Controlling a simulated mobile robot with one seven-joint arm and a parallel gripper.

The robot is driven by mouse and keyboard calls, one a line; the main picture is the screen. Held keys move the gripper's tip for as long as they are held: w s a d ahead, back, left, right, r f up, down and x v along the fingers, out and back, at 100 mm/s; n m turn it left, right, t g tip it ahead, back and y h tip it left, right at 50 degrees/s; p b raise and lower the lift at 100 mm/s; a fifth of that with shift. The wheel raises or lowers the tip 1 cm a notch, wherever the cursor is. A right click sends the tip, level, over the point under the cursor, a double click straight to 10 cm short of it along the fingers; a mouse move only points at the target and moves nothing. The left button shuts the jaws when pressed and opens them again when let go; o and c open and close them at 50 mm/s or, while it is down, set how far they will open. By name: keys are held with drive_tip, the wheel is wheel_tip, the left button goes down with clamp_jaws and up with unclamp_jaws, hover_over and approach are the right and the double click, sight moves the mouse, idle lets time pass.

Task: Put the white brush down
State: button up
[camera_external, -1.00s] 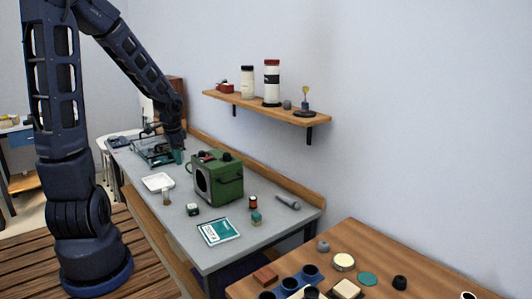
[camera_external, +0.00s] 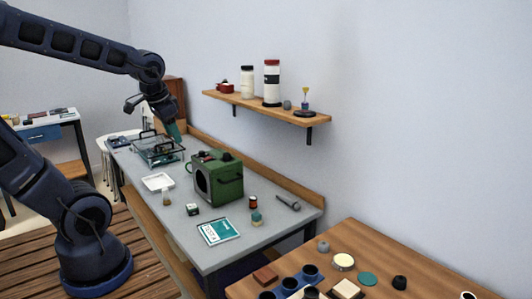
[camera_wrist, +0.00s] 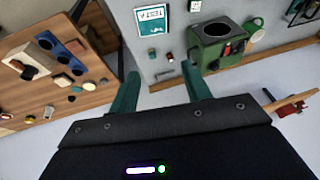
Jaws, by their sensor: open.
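I cannot make out the white brush for certain in either current view. A small beige upright thing (camera_external: 166,198) stands on the grey bench (camera_external: 180,226) in front of the white tray (camera_external: 158,181); it is too small to identify. My gripper (camera_external: 174,132) is above the far end of the bench in the external view, near a clear case with a dark frame (camera_external: 158,151).
A green boxy machine (camera_external: 218,180) stands mid-bench. A teal booklet (camera_external: 218,232), a small dark cube (camera_external: 193,210) and a grey torch-like thing (camera_external: 288,202) lie nearer. A wall shelf (camera_external: 265,108) holds bottles. A wooden table (camera_external: 400,262) stands at the front right.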

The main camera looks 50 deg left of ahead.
drive_tip(key=s+d+r+t+h, duration=0.1)
drive_tip(key=s+d+r, duration=0.2)
drive_tip(key=s+d, duration=0.1)
drive_tip(key=shift+s+h, duration=0.3)
drive_tip(key=shift+s, duration=0.45)
